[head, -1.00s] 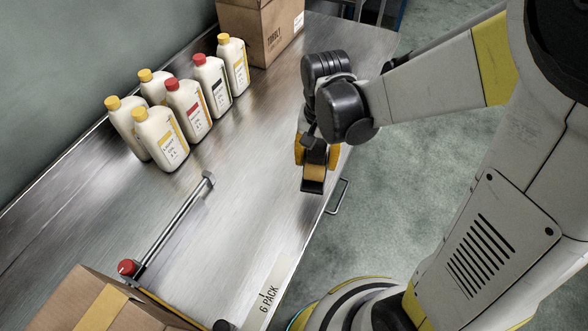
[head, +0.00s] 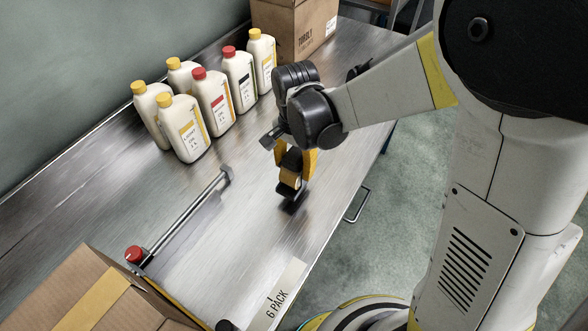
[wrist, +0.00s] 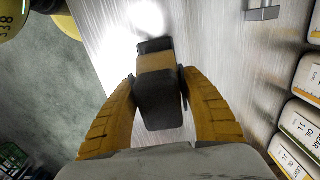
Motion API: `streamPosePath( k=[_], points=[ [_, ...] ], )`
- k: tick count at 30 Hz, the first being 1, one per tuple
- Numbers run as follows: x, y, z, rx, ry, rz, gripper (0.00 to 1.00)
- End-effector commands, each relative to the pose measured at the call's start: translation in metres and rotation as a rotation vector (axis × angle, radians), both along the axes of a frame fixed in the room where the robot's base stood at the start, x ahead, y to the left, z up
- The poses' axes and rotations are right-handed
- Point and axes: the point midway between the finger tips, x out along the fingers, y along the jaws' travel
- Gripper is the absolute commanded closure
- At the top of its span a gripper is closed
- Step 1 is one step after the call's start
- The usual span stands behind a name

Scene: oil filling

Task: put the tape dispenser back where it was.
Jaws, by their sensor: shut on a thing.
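The tape dispenser, black with a tan roll or band, hangs in my gripper in the head view (head: 290,180). In the wrist view the dispenser (wrist: 160,98) sits between the two yellow fingers. My gripper (head: 296,165) is shut on it, with one finger on each side; it also shows in the wrist view (wrist: 158,92). The dispenser is over the metal table (head: 245,235), close to its surface, with a dark shadow by its lower end. I cannot tell whether it touches the table.
Several white oil bottles (head: 212,105) with red or yellow caps stand at the back left. A cardboard box (head: 295,30) is at the far end; another, taped box (head: 95,295) is at the near left. A metal bar (head: 190,215) with a red knob lies between. A "6 PACK" label (head: 278,295) marks the front.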

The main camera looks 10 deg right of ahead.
Motion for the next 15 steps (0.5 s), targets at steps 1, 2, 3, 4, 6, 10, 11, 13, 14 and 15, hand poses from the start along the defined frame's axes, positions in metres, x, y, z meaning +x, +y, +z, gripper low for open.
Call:
streamPosePath(
  k=[1, 2, 3, 4, 6, 10, 11, 13, 14, 15],
  points=[
    [0.0, 0.0, -0.005, 0.0, 0.0, 0.0, 0.72],
    [0.0, 0.0, -0.008, 0.0, 0.0, 0.0, 0.72],
    [0.0, 0.0, -0.014, 0.0, 0.0, 0.0, 0.72],
    [0.0, 0.0, -0.019, 0.0, 0.0, 0.0, 0.72],
    [0.0, 0.0, -0.032, 0.0, 0.0, 0.0, 0.72],
    [0.0, 0.0, -0.041, 0.0, 0.0, 0.0, 0.72],
    [0.0, 0.0, -0.04, 0.0, 0.0, 0.0, 0.72],
    [0.0, 0.0, -0.039, 0.0, 0.0, 0.0, 0.72],
    [0.0, 0.0, -0.039, 0.0, 0.0, 0.0, 0.72],
    [0.0, 0.0, -0.038, 0.0, 0.0, 0.0, 0.72]
  ],
)
